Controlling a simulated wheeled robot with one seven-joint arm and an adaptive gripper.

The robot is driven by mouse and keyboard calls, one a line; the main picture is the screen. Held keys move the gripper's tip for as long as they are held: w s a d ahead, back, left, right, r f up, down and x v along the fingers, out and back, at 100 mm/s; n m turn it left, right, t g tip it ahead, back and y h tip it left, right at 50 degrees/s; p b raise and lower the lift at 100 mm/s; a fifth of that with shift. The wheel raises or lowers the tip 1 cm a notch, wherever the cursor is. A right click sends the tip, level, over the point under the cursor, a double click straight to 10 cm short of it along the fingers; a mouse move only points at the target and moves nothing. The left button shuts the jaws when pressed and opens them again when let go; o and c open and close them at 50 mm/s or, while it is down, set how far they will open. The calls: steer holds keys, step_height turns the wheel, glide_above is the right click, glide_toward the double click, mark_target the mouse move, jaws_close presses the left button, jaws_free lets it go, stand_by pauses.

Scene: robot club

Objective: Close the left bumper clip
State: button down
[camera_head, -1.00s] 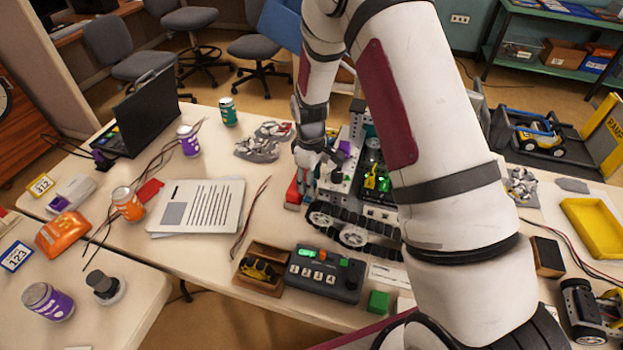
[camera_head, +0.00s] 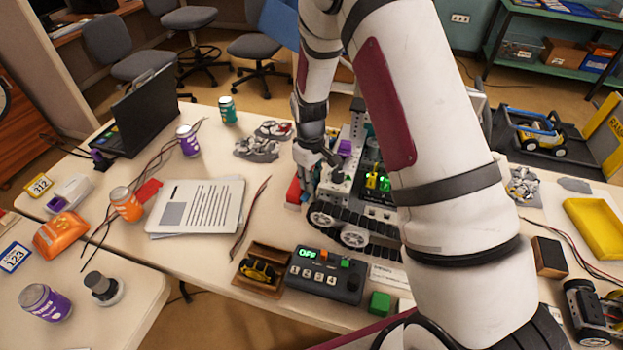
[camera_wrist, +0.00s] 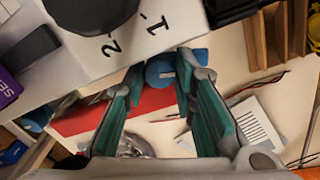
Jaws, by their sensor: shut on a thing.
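The mobile robot (camera_head: 352,236) with black tracks stands on the table, partly hidden behind my arm. Its red bumper (camera_head: 293,191) is at its left end. In the wrist view the red bumper (camera_wrist: 122,110) lies beside a white panel marked 1 and 2. A blue rounded clip (camera_wrist: 160,70) is between my fingertips at the bumper's end. My gripper (camera_wrist: 161,79) is shut on this clip, with a teal finger on each side. In the head view my gripper (camera_head: 307,180) is low beside the bumper, and the clip is hard to make out. Another blue piece (camera_wrist: 38,117) shows at the bumper's other side.
A control box (camera_head: 324,275) and a wooden tray (camera_head: 258,286) stand in front of the robot. Papers (camera_head: 197,208) and loose wires (camera_head: 249,217) lie to the left.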

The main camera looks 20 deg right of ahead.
steer(key=m+b, duration=0.1)
steer(key=m, duration=0.4)
steer(key=shift+m, duration=0.3)
stand_by(0.4)
steer(key=c, duration=1.3)
jaws_free()
steer(key=shift+d, duration=0.1)
steer(key=shift+a+r, duration=0.2)
steer(key=shift+r, duration=1.85)
steer(key=shift+a+r, duration=0.15)
steer(key=shift+r, duration=1.85)
steer(key=shift+w, duration=0.1)
